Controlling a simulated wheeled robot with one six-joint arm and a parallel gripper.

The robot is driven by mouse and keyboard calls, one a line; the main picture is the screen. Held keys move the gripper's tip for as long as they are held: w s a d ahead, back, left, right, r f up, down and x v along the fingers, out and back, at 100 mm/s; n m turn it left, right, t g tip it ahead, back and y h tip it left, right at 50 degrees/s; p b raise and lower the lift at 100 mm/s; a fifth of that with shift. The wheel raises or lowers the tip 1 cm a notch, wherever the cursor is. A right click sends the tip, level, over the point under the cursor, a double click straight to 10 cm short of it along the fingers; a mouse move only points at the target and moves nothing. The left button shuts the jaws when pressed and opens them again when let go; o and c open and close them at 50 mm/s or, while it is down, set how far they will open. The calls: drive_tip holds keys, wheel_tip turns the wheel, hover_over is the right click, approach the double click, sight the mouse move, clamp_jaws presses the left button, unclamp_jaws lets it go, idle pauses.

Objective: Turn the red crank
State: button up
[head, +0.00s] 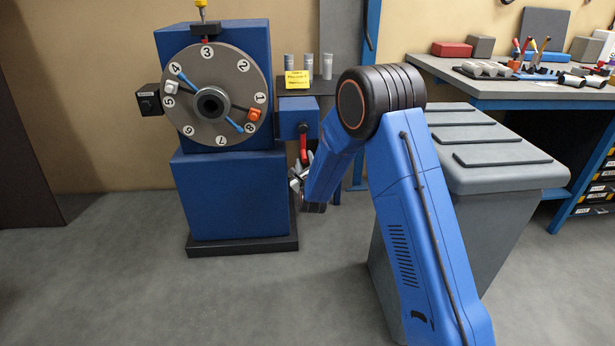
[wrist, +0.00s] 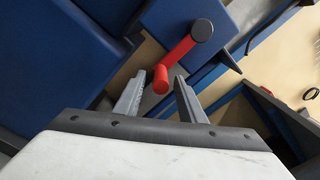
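The red crank (head: 303,146) is on a small blue box (head: 297,118) at the right side of the blue machine. In the head view it hangs down from a dark hub. In the wrist view the red crank (wrist: 177,62) runs from its dark round hub down to a red handle end between my fingers. My gripper (wrist: 160,82) is open, with one finger on each side of the handle end. I see gaps beside the handle, and I cannot tell the depth between it and the fingers. In the head view my gripper (head: 298,178) is mostly hidden behind my arm.
The blue machine (head: 232,196) carries a grey numbered disc (head: 203,68) with coloured parts. A grey bin (head: 495,155) and a workbench (head: 455,70) stand at the right. The floor at the front left is clear.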

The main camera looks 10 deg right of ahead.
drive_tip(key=s, duration=1.4)
drive_tip(key=shift+s, duration=0.4)
drive_tip(key=s+d+r+n+g+y, duration=0.1)
drive_tip(key=s+d+r+n+g, duration=0.25)
drive_tip(key=s+r+n, duration=0.3)
drive_tip(key=s+d+r+n+g+y, duration=0.1)
drive_tip(key=s+d+r+n+g, duration=0.2)
drive_tip(key=s+d+r+n, duration=0.35)
drive_tip(key=s+d+n+g, duration=0.2)
drive_tip(key=s+n, duration=0.3)
drive_tip(key=s, duration=0.6)
drive_tip(key=s+d+n+g+h, duration=0.1)
drive_tip(key=s+d+n, duration=0.3)
drive_tip(key=s, duration=0.8)
drive_tip(key=s+d+n+g+h, duration=0.1)
drive_tip(key=s+d+n+g, duration=0.2)
drive_tip(key=s, duration=0.9)
drive_tip(key=n, duration=0.3)
drive_tip(key=shift+s+d+r+n+g, duration=0.15)
drive_tip(key=shift+d+n+g, duration=0.05)
drive_tip(key=shift+n+g, duration=0.2)
